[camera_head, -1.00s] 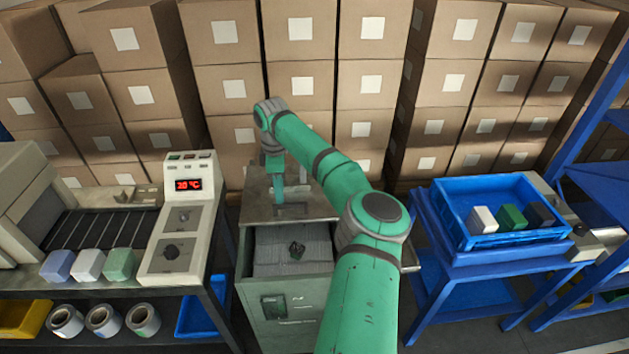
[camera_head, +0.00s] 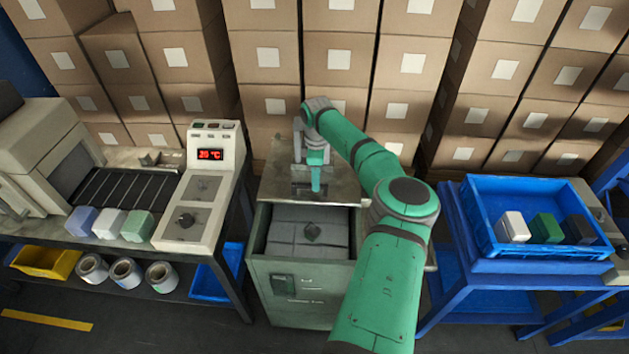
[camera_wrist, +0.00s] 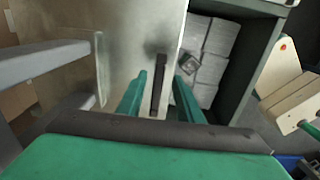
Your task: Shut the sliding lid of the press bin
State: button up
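The press bin (camera_head: 262,287) is a grey-green cabinet in the middle of the head view. Its flat metal lid (camera_head: 280,185) covers the back part, leaving the front part open. The lid also fills the left middle of the wrist view (camera_wrist: 120,45). A dark bar handle (camera_wrist: 159,97) stands on the lid near its front edge. My gripper (camera_head: 316,187) is over the lid at the handle. In the wrist view my gripper (camera_wrist: 161,77) is open, with the handle showing between its two green fingers and a gap on each side. Whether the fingertips reach handle height is unclear.
Grey blocks (camera_head: 285,238) and a small dark lump (camera_head: 312,233) show in the bin's opening. A machine with a control panel (camera_head: 200,205) stands left. A blue tray (camera_head: 490,210) on a blue stand is right. Stacked cartons (camera_head: 265,60) fill the back.

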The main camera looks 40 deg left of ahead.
jog(key=shift+s+a+f, duration=0.15)
jog(key=shift+a+f, duration=0.1)
jog(key=shift+f, duration=0.6)
